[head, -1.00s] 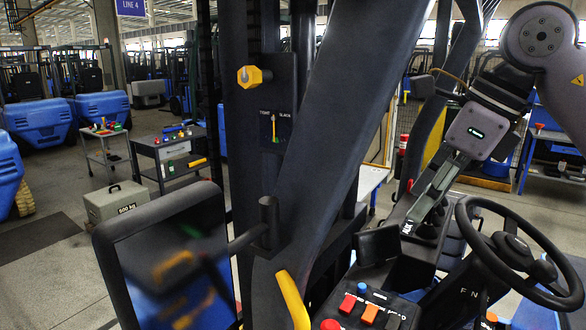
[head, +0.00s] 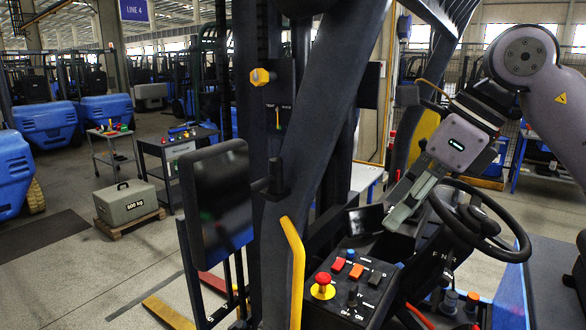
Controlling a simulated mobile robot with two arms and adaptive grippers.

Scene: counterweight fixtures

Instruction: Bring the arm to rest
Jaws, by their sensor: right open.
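My right gripper (head: 396,212) reaches down from the upper right, with its grey wrist housing (head: 456,142) and lit indicator above it. Its long fingers are open and end over the dark console, left of the black steering wheel (head: 522,232). In the picture they overlap the area behind the switch panel (head: 336,300). I see nothing held between them; whether a fingertip touches the console cannot be told. My left gripper is not in view.
A red stop button (head: 323,279), coloured switches and a yellow grab handle (head: 294,262) are near the fingers. A dark mirror (head: 216,185) and thick posts stand left. A 600 kg weight (head: 128,203) sits on a pallet. Open floor lies at lower left.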

